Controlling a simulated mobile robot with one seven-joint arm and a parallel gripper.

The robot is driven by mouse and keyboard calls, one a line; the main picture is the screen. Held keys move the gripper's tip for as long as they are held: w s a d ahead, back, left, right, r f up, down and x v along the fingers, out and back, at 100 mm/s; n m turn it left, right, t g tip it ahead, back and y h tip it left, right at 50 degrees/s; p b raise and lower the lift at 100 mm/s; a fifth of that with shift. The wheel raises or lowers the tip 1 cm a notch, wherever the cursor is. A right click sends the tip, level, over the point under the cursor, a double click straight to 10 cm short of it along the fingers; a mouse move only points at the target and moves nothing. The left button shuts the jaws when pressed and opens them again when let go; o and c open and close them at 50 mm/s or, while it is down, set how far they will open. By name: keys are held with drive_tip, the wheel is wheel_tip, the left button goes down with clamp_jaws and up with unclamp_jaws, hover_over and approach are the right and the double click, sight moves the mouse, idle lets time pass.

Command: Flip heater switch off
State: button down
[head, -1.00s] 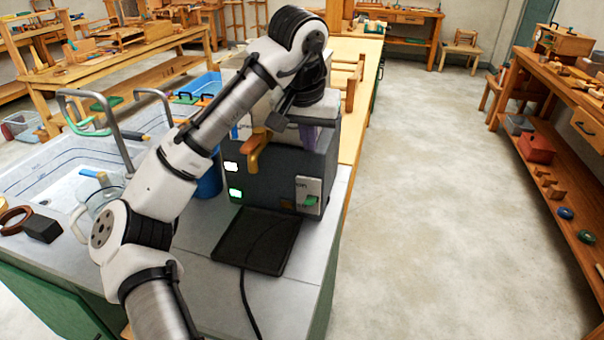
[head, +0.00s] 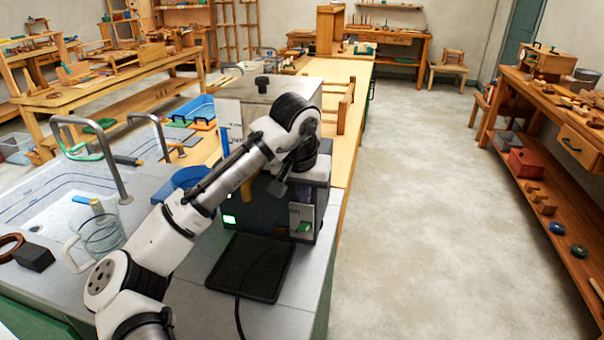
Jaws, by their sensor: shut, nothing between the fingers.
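The heater is a dark box-shaped machine (head: 262,214) with a pale top, standing on the grey counter. Its switch (head: 303,227) is a small green lever on a pale plate at the lower right of the front face. A green lamp (head: 229,219) glows at the lower left of that face. My gripper (head: 303,186) is at the end of my bent arm, in front of the machine's upper right and just above the switch plate. It is shut and empty, mostly hidden by my wrist. I see no clear contact with the switch.
A black tray (head: 250,266) with a cord lies in front of the machine. A glass jug (head: 99,237) and the sink (head: 55,200) are at the left. A blue bowl (head: 190,179) is partly behind my arm. The floor at the right is clear.

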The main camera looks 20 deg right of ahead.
sight(303, 224)
drive_tip(key=shift+s+a+f+p, duration=0.15)
drive_tip(key=shift+s+f+p, duration=0.05)
drive_tip(key=shift+f, duration=0.6)
drive_tip(key=shift+s+a+f+p, duration=0.1)
drive_tip(key=shift+s+f+p, duration=0.1)
drive_tip(key=shift+f, duration=0.65)
drive_tip(key=shift+s+a+f+p, duration=0.15)
drive_tip(key=shift+s+f, duration=0.05)
drive_tip(key=shift+f, duration=0.6)
drive_tip(key=shift+f, duration=0.15)
